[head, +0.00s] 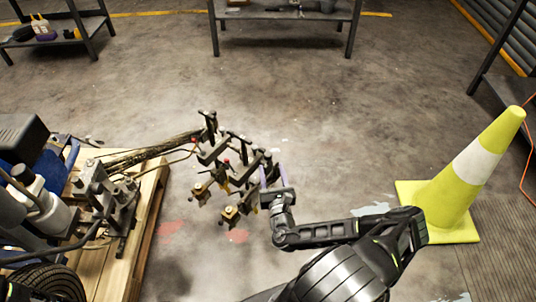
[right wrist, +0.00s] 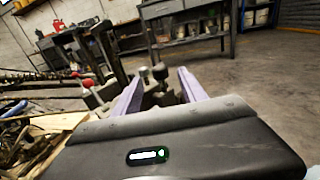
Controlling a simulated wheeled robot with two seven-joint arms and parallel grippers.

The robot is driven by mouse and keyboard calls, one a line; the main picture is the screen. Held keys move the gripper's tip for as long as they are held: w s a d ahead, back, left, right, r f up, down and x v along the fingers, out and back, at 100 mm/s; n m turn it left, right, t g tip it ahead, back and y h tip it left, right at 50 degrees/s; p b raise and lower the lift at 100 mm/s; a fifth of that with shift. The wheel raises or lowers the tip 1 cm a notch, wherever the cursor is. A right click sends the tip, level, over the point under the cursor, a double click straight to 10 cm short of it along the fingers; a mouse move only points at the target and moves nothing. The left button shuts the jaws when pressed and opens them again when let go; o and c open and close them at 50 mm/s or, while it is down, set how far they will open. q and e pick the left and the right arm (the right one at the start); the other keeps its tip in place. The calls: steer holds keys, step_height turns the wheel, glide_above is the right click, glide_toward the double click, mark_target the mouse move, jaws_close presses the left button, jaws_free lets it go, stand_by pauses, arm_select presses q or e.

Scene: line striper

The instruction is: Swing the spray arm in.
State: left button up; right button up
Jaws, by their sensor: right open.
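The spray arm (head: 213,153) is a dark frame with several clamps, brass-coloured nozzles and red knobs. In the head view it reaches right from the line striper (head: 92,190) on the left, out over the floor. My right gripper (head: 273,176) is at the outer right end of the spray arm, with its two purple fingers apart. In the right wrist view, the open fingers (right wrist: 160,92) have a grey and dark part of the spray arm showing between or just beyond them; I cannot tell if they touch it. My left gripper is not in view.
The line striper stands on a wooden pallet (head: 150,205). A yellow-green cone (head: 450,190) with a white band stands at the right. A metal table (head: 285,14) is at the back and a shelf (head: 60,38) at the back left. The floor between is clear.

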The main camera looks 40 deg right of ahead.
mark_target(268, 158)
steer(key=b+x, duration=0.1)
steer(key=x, duration=0.6)
steer(key=shift+b, duration=0.3)
steer(key=shift+w+d, duration=0.15)
steer(key=shift+w, duration=0.25)
steer(key=shift+c, duration=0.4)
jaws_close()
stand_by(0.4)
